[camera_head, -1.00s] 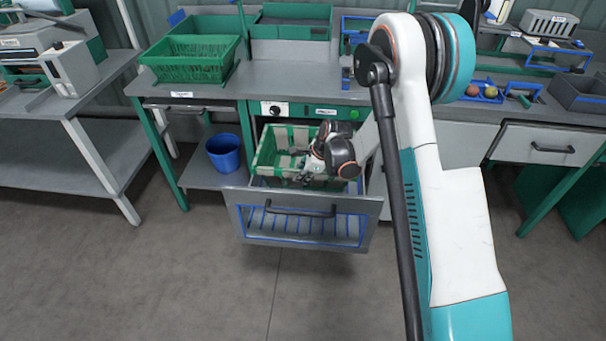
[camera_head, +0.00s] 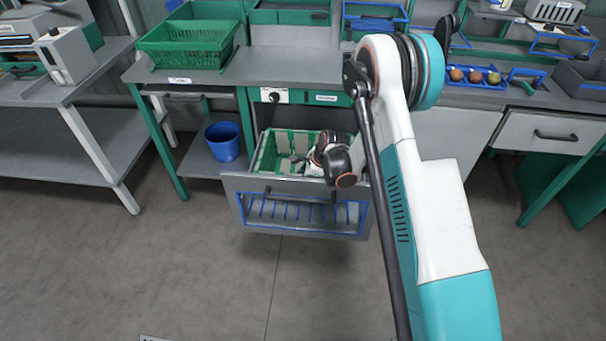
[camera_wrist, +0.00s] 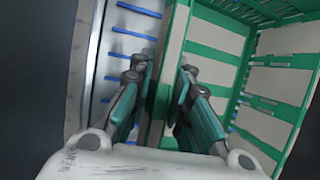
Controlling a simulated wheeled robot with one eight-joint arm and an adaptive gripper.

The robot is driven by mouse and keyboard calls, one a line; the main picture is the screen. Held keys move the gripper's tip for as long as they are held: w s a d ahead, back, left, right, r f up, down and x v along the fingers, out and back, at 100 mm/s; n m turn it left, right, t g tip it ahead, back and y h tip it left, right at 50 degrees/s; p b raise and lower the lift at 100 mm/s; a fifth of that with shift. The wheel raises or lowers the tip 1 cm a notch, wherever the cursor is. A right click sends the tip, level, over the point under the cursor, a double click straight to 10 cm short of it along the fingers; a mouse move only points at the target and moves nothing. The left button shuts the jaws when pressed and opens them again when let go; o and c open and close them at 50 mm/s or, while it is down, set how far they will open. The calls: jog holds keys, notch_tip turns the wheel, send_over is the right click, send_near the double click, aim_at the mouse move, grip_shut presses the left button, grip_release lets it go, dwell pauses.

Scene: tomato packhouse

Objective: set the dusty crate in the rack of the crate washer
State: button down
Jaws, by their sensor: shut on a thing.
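The dusty crate (camera_head: 281,141) is green with pale dusty patches. It is inside the pulled-out drawer of the crate washer (camera_head: 300,187), low behind the drawer front. My gripper (camera_head: 306,163) reaches down into the drawer at the crate's near side; the arm partly hides the crate. In the wrist view my gripper (camera_wrist: 170,100) is shut on one wall of the crate (camera_wrist: 197,68). The rack (camera_wrist: 133,33) with blue bars shows beside that wall. Whether the crate's bottom rests fully on the rack is hidden.
A blue bucket (camera_head: 224,142) stands on the lower shelf left of the drawer. Another green crate (camera_head: 187,45) sits on the bench above. A tray with tomatoes (camera_head: 474,76) is on the bench at right. The floor before the drawer is clear.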

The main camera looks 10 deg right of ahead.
jog(key=shift+f, duration=3.1)
jog(key=c, duration=1.4)
grip_release()
jog(key=c, duration=0.4)
jog(key=shift+o, duration=0.2)
jog(key=shift+r, duration=0.1)
jog(key=shift+r+p, duration=3)
jog(key=shift+r, duration=4.4)
jog(key=shift+r, duration=0.1)
